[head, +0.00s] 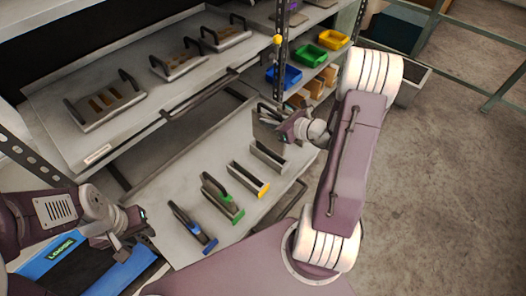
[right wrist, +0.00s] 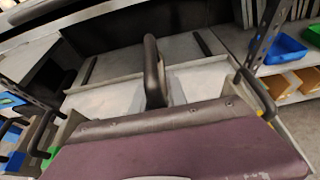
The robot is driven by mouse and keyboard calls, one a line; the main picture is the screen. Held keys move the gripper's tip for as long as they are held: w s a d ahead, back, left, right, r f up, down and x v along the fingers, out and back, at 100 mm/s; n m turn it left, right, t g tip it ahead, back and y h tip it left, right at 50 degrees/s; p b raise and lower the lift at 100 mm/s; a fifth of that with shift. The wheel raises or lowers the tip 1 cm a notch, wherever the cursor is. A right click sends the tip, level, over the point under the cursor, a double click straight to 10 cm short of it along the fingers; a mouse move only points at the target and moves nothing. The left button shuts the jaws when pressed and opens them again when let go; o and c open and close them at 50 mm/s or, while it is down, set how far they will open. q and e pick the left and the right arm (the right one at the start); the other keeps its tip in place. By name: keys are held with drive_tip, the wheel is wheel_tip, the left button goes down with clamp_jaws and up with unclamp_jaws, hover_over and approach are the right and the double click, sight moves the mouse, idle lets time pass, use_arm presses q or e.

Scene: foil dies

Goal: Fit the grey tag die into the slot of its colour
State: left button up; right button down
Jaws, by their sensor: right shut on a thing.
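The grey tag die (head: 264,130) is a flat grey plate with a black handle, held by my right gripper (head: 284,131) above the back of the lower shelf. In the right wrist view its black handle (right wrist: 152,72) stands up beyond my gripper body. A grey slot holder (head: 268,154) is just below and in front of the die, apart from it as far as I can tell. Its interior is hard to see. In the same row are holders with yellow (head: 263,190), green (head: 238,216) and blue (head: 210,246) ends. My left gripper (head: 122,250) is low at the left, away from the row; its jaws are unclear.
The upper shelf (head: 130,70) carries several plates with black handles. Blue (head: 284,77), green (head: 308,55) and yellow (head: 333,40) bins stand behind a perforated post (head: 279,60). A blue case marked with letters (head: 60,258) is at lower left.

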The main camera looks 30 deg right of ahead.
sight(269, 139)
wheel_tip(269, 139, down, 9)
drive_tip(key=b, duration=0.3)
drive_tip(key=shift+f, duration=0.4)
drive_tip(key=shift+r, duration=0.1)
drive_tip(key=shift+f, duration=0.2)
drive_tip(key=c, duration=1.3)
unclamp_jaws()
drive_tip(key=shift+s, duration=0.1)
drive_tip(key=shift+r, duration=0.1)
